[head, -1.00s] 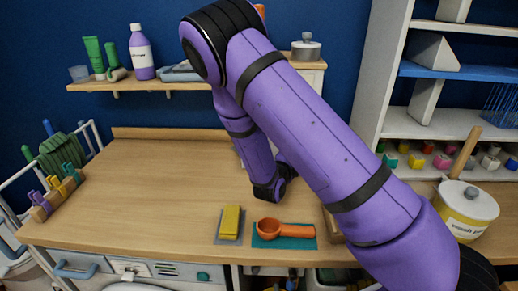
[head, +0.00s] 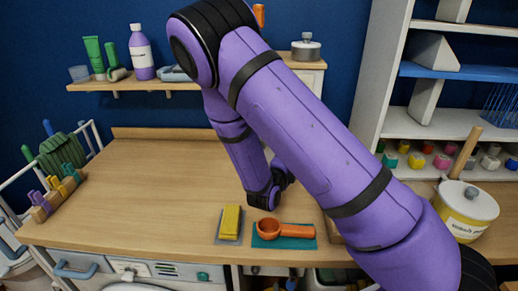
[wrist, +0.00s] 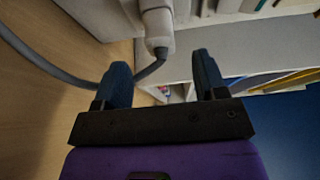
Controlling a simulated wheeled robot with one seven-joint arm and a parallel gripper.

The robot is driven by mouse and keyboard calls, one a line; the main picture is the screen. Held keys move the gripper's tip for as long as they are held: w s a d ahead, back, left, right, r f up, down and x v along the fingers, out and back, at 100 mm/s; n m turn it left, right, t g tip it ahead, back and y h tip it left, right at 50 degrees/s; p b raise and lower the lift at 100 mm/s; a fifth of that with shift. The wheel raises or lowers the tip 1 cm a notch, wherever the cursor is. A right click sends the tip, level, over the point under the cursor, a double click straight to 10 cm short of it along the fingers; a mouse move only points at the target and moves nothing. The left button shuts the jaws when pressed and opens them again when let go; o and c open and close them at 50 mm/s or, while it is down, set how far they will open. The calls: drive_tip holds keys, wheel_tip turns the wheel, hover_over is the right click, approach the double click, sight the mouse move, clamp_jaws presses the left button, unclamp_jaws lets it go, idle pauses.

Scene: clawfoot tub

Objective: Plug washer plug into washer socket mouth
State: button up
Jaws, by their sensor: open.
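In the wrist view a pale grey plug (wrist: 157,28) shows just beyond my gripper (wrist: 161,64), roughly midway between its two dark fingers. The fingers stand apart and neither touches the plug. A grey cable (wrist: 62,76) leaves the plug's near end and curves away to the left. The plug's far end is cut off by the picture's top edge, so I cannot tell whether it sits in a socket. The washer socket mouth is not recognisable in either view. In the head view my arm hides my gripper's fingers.
The wooden counter (head: 150,190) is mostly clear. Near its front edge are a yellow sponge (head: 230,220) and an orange scoop (head: 285,231) on a teal mat. A white tub (head: 468,208) stands at the right by white shelves (head: 445,122). A bottle shelf (head: 122,85) hangs at the back.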

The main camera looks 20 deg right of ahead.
drive_tip(key=shift+v, duration=1.1)
drive_tip(key=shift+a, duration=0.1)
drive_tip(key=v, duration=1.1)
drive_tip(key=s+d+r+m+g+y, duration=0.2)
drive_tip(key=s+d+r+m+g, duration=0.4)
drive_tip(key=m, duration=0.6)
drive_tip(key=s+d+r+m+g+y, duration=0.1)
drive_tip(key=s+d+r+m+g, duration=0.55)
drive_tip(key=m, duration=0.65)
drive_tip(key=s+a+r+m+t+y, duration=0.2)
drive_tip(key=s+r+m+t+y, duration=0.1)
drive_tip(key=r+m, duration=0.4)
drive_tip(key=s+a+r+m+t+y, duration=0.3)
drive_tip(key=s+r+m+y, duration=0.3)
drive_tip(key=m, duration=0.6)
wheel_tip(320, 180, up, 3)
drive_tip(key=shift+s+f+y, duration=0.15)
drive_tip(key=shift+s+y, duration=0.05)
drive_tip(key=shift+y, duration=0.5)
